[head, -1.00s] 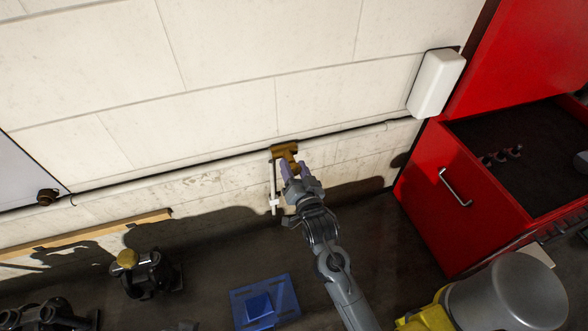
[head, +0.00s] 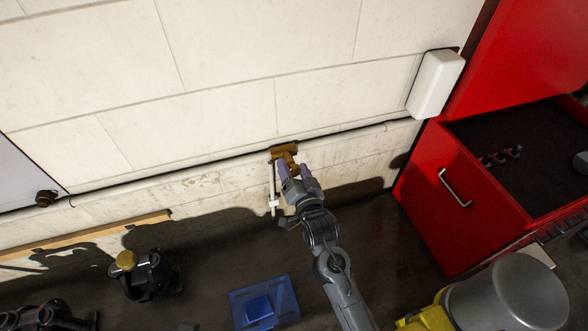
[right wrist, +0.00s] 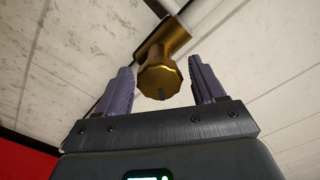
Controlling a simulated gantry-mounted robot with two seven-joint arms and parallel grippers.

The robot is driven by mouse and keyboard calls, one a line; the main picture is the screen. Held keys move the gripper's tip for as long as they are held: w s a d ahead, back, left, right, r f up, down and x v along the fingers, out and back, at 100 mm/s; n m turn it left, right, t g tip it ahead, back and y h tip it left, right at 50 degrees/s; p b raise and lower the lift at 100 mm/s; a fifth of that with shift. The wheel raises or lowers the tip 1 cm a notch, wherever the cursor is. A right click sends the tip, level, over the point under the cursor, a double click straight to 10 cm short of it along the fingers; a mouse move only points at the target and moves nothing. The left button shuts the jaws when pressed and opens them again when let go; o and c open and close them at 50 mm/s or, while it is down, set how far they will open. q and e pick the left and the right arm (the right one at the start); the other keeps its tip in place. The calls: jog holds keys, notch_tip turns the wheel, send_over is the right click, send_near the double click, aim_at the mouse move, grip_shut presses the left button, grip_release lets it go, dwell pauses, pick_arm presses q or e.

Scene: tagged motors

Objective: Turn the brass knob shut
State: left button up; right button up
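In the head view the brass knob (head: 292,165) shows just beyond my right gripper (head: 295,173). My right gripper (right wrist: 162,85) is open, with one purple-grey finger on each side of the knob. A gap shows between the knob and both fingers, so they do not grip it. How deep the knob sits between them is hard to tell. My left gripper is not in view.
A white pipe (head: 274,190) hangs below the valve. A white box (head: 436,83) is on the wall at right, beside a red cabinet with an open drawer (head: 520,155). Below are a blue tray (head: 283,291) and a dark motor with a yellow cap (head: 126,260).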

jog(key=shift+s+d+f, duration=0.1)
jog(key=shift+s+d, duration=0.1)
jog(key=shift+s, duration=0.4)
jog(key=b+v, duration=0.3)
jog(key=v, duration=0.6)
jog(key=shift+s, duration=0.25)
